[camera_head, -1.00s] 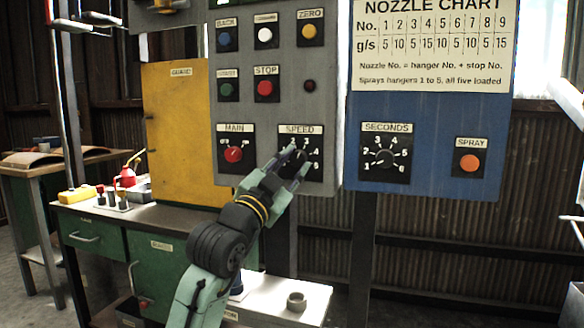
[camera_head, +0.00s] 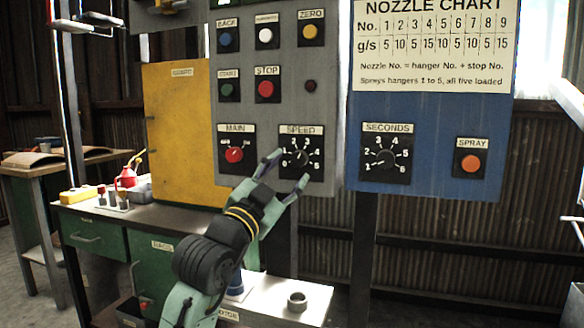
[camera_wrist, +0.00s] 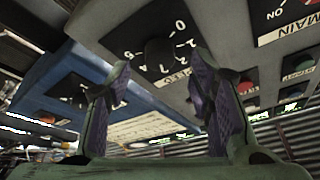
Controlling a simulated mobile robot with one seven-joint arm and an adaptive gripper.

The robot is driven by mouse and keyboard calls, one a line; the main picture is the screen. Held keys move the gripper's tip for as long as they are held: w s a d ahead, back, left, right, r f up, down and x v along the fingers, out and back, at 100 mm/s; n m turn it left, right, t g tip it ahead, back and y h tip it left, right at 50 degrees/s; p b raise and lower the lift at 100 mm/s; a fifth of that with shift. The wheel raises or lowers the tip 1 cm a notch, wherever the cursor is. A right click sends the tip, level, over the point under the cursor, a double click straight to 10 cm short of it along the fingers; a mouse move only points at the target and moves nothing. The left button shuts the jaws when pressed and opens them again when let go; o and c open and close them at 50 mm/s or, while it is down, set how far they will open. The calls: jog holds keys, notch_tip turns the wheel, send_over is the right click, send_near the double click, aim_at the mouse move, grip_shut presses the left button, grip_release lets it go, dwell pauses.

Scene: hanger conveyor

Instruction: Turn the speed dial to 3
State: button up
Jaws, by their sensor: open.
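The SPEED dial (camera_head: 302,158) is a black knob on a black square plate marked with numbers up to 5, on the grey panel. It also shows in the wrist view (camera_wrist: 160,52), with its numbers rotated. I cannot tell which number it points to. My gripper (camera_head: 290,169) is open and empty, just in front of and below the dial's plate in the head view. In the wrist view my gripper (camera_wrist: 160,88) has its two fingers spread, with the knob in the gap beyond their tips. The fingers look apart from the knob.
The red MAIN knob (camera_head: 234,155) is left of the dial, with the STOP button (camera_head: 265,88) above. The blue panel (camera_head: 430,140) with the SECONDS dial (camera_head: 385,158) and SPRAY button (camera_head: 470,162) is to the right. A yellow guard (camera_head: 180,130) stands left.

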jog(key=v, duration=0.9)
